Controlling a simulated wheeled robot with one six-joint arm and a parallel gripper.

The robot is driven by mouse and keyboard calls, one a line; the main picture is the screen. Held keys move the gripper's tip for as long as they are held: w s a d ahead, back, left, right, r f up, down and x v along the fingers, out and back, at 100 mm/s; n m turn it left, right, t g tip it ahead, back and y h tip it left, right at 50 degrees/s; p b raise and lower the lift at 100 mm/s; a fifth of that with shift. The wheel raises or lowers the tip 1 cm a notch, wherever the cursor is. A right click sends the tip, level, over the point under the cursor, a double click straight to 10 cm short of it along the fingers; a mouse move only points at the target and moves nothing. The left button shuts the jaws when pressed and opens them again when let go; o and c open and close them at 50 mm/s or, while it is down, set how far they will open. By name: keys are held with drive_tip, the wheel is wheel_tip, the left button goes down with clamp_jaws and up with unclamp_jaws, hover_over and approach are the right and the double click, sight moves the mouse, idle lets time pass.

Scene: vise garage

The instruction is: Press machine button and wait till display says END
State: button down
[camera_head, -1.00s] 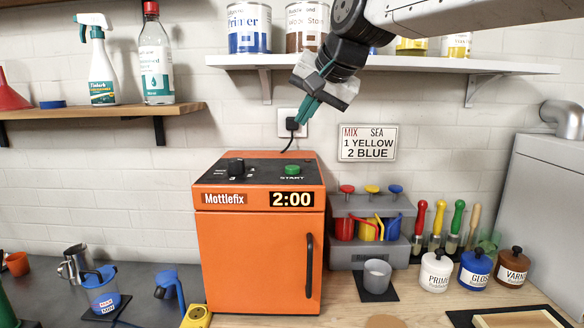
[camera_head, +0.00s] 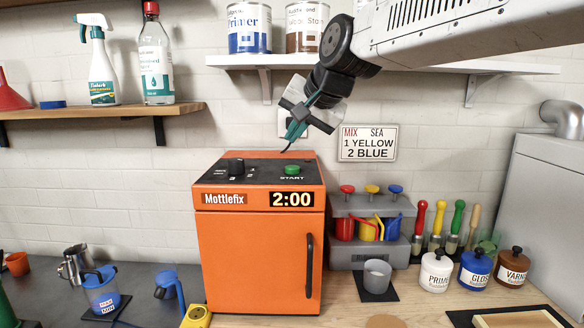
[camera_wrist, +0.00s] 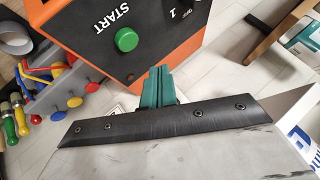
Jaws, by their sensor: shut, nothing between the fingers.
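The orange Mottlefix machine (camera_head: 255,255) stands on the counter with its door closed. Its display (camera_head: 292,199) reads 2:00. The green START button (camera_head: 292,170) is on its black top panel, right of a black knob (camera_head: 236,166). My gripper (camera_head: 288,146) is shut and empty, its teal fingers pointing down above the back of the machine, apart from the button. In the wrist view the shut teal fingers (camera_wrist: 158,75) lie close to the panel's edge, with the START button (camera_wrist: 126,39) to their upper left.
A shelf with cans (camera_head: 249,28) hangs above, close to my arm. A wooden shelf (camera_head: 100,110) with bottles is at left. A grey dispenser (camera_head: 345,255) with coloured knobs stands right of the machine. A sign (camera_head: 368,143) hangs on the wall.

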sight(295, 168)
drive_tip(key=shift+f, duration=1.8)
drive_tip(key=shift+f, duration=0.1)
idle(0.6)
drive_tip(key=shift+f, duration=0.3)
drive_tip(key=shift+f, duration=0.45)
idle(0.6)
drive_tip(key=shift+r, duration=0.9)
drive_tip(key=shift+r, duration=0.1)
drive_tip(key=shift+r, duration=2.4)
